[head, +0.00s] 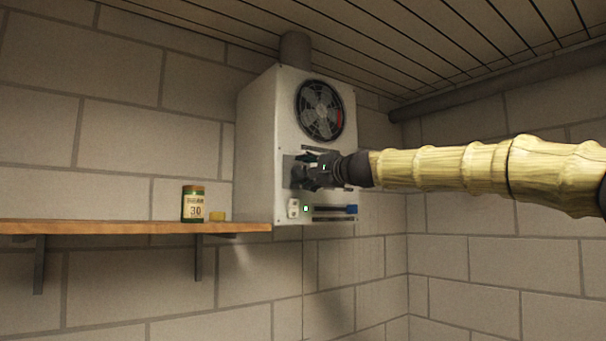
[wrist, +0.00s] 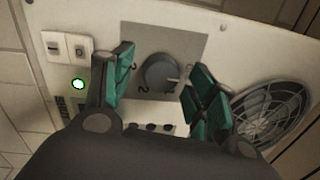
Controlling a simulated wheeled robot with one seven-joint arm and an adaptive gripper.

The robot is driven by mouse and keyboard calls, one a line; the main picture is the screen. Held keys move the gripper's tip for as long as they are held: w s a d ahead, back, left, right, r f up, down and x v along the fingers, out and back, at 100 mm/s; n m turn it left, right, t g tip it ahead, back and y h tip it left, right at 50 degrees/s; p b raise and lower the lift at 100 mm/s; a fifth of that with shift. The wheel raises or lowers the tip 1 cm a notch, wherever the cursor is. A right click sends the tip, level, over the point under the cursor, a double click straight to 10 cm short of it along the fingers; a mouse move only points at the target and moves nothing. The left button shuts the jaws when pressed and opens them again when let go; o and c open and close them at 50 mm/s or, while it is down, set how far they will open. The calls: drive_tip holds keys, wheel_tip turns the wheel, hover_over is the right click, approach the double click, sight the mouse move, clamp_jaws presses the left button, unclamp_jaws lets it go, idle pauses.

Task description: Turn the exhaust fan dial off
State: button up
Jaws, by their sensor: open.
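The exhaust fan unit (head: 258,150) is a white box on the wall with a round fan grille (head: 320,109) in its upper front. In the wrist view the grey round dial (wrist: 161,72) sits on a grey plate (wrist: 190,45) with numbers beside it. My gripper (head: 298,170) is in front of the dial plate in the head view and hides the dial there. In the wrist view my open gripper (wrist: 158,88) has one green-padded finger on each side of the dial. I cannot tell whether either finger touches it.
A lit green lamp (wrist: 78,84) and a white switch plate (wrist: 67,46) are beside the dial plate. A slider with a blue end (head: 351,209) is low on the unit. A wooden shelf (head: 130,227) at left holds a labelled can (head: 193,204) and a small yellow item (head: 217,216).

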drive_tip(key=v, duration=1.1)
drive_tip(key=shift+s, duration=0.2)
drive_tip(key=shift+d, duration=0.15)
